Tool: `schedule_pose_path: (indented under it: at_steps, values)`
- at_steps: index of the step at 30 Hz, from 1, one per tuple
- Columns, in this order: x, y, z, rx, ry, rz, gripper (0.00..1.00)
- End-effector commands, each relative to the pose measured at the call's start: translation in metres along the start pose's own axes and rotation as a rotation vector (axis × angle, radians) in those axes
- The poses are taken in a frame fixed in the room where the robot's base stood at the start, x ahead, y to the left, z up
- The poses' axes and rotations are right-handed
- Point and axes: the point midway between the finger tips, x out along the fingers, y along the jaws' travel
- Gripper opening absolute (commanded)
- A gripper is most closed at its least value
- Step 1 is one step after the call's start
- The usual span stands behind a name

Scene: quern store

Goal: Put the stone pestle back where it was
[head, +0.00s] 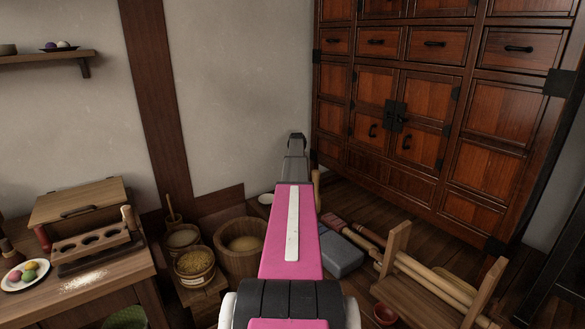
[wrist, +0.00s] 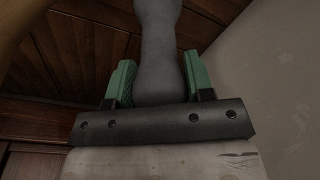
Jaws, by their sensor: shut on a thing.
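The stone pestle (wrist: 160,45) is a smooth grey rod with a thicker, rounded near end. In the wrist view it stands between the two green fingers of my gripper (wrist: 161,62), which are shut on it. Its far end runs out of the top of that view. In the head view my pink arm reaches forward toward the wall and cabinet corner. The gripper and pestle cannot be made out there behind the arm. The spot where the pestle was cannot be told from these frames.
A wooden tub (head: 238,262) and smaller buckets (head: 195,268) stand left of my arm. A grey block (head: 341,256), mallets (head: 352,230) and a wooden rack (head: 440,290) lie to its right. A drawer cabinet (head: 430,110) fills the back right. A bench (head: 110,280) stands left.

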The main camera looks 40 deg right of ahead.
Motion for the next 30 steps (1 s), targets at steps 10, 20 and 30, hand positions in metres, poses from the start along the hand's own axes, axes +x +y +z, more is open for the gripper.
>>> schedule_pose_path:
  at_steps: [10,20,30]
  values:
    - [0.019,0.003,-0.001,0.000,0.001,-0.001,0.15]
    - [0.037,0.003,0.002,0.001,0.002,-0.001,0.15]
    - [0.042,0.003,0.002,0.001,0.002,-0.001,0.15]
